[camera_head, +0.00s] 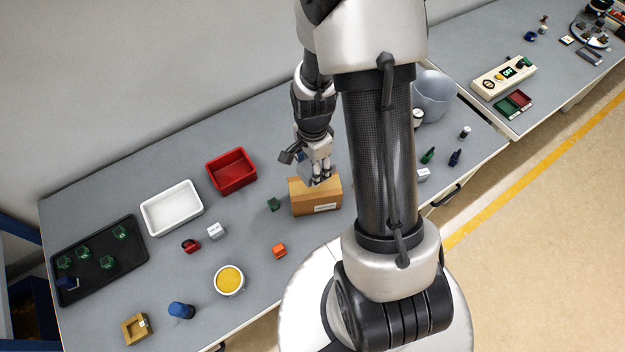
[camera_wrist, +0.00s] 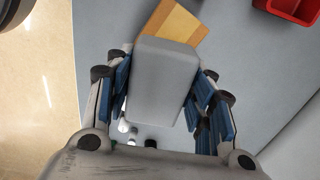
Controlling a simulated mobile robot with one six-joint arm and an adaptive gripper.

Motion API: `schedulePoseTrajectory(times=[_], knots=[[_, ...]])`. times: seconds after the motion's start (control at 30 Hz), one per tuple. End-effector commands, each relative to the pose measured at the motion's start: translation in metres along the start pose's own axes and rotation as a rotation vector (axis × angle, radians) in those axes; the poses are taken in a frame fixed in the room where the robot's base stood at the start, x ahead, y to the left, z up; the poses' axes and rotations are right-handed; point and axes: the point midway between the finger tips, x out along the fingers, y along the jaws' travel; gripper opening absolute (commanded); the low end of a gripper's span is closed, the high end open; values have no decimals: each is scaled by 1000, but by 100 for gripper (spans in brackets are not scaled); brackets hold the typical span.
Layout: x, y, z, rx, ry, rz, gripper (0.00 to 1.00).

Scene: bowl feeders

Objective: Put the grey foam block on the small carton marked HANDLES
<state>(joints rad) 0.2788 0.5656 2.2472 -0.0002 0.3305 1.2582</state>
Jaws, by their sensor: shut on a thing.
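The grey foam block (camera_wrist: 165,80) is between the blue finger pads of my gripper (camera_wrist: 163,95) in the wrist view, and my gripper is shut on it. In the head view my gripper (camera_head: 319,178) points down at the small tan carton (camera_head: 308,199), which has a white label on its front, too small to read surely. There the block is hard to tell from the fingers. In the wrist view the carton (camera_wrist: 172,22) shows partly beyond the block, which covers the rest. I cannot tell whether block and carton touch.
A red bin (camera_head: 232,187) and a white bin (camera_head: 146,222) stand left of the carton. A green piece (camera_head: 273,204) lies close to its left, an orange piece (camera_head: 279,251) in front. A grey bucket (camera_head: 433,98) stands behind my arm, to the right.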

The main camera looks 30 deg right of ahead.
Motion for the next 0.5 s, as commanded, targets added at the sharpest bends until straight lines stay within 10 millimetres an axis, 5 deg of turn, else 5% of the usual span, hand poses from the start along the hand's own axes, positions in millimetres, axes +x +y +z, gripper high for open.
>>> schedulePoseTrajectory(times=[0.5], knots=[[63,0,0,0,-1,2,33]])
